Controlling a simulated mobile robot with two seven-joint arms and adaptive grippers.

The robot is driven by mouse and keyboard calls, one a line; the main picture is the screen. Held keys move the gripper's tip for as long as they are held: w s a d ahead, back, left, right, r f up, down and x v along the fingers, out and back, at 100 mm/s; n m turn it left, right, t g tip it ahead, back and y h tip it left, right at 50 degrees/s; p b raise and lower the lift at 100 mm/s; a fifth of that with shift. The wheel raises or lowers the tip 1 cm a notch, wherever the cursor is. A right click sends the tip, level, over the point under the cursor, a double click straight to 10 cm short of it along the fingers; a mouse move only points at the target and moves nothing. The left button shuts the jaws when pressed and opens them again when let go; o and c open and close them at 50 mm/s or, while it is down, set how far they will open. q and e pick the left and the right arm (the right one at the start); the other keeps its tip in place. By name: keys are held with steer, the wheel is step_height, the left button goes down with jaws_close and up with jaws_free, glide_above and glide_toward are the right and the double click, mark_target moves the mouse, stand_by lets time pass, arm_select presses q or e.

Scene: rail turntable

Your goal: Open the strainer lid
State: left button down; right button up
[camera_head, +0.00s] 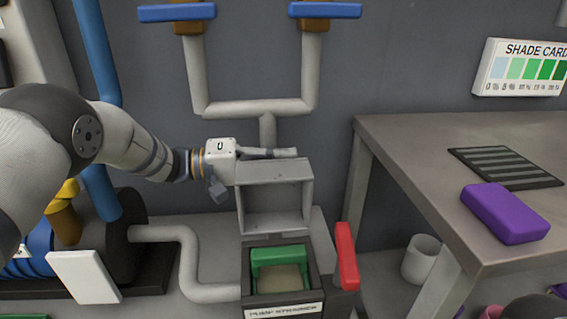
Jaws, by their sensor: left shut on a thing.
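The pump strainer (285,310) is a dark labelled box low in the middle of the head view. Its top is open, and a green basket (279,256) with a beige inside sits in it. The grey strainer lid (272,171) stands raised above the back of the box, roughly upright, with its hollow underside facing me. My left gripper (268,154) is at the lid's top edge, shut on it; the exact contact is partly hidden. My right gripper is not in view.
A red handle (346,256) stands right of the strainer. Grey pipes with blue-handled valves (176,13) rise behind. A grey table (420,150) at right holds a purple block (505,213) and a dark slatted mat (505,167). A white cup (421,258) stands below it.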

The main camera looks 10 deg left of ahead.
mark_target(242, 163)
arm_select(q)
steer(key=shift+w+f, duration=0.15)
steer(key=shift+f, duration=0.15)
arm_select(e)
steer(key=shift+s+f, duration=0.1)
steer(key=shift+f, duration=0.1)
arm_select(q)
steer(key=c, duration=1.6)
jaws_free()
steer(key=shift+a, duration=0.2)
steer(key=v, duration=0.7)
steer(key=shift+a+r, duration=0.1)
steer(key=shift+a, duration=0.05)
